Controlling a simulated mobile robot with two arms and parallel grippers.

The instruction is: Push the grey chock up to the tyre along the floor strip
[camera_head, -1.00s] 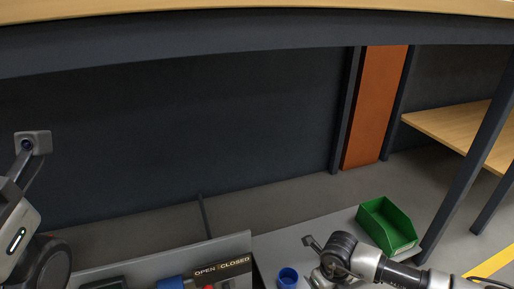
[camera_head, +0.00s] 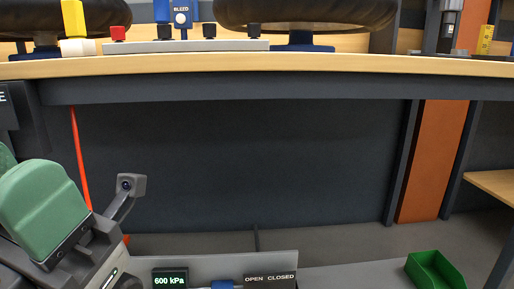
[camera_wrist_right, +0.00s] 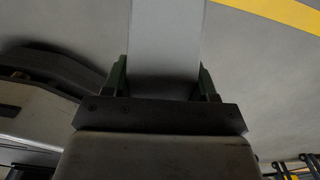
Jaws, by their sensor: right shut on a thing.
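In the right wrist view my right gripper (camera_wrist_right: 163,85) has its two dark green fingers on either side of a flat, light grey piece (camera_wrist_right: 167,40). It is shut on this piece, which runs out of the picture at the top. I cannot tell from its visible face whether it is the grey chock. In the head view two dark, rounded, tyre-like shapes (camera_head: 305,12) (camera_head: 65,14) are cut off by the top edge, above the bench. My left arm comes in at the lower left, with its fingers out of view. My right arm does not show there.
A wooden bench edge (camera_head: 250,65) crosses the head view, with a dark panel below. A green bin (camera_head: 435,270) stands at the lower right. A 600 kPa display (camera_head: 170,280) is at the bottom. A yellow floor stripe (camera_wrist_right: 280,12) shows in the wrist view.

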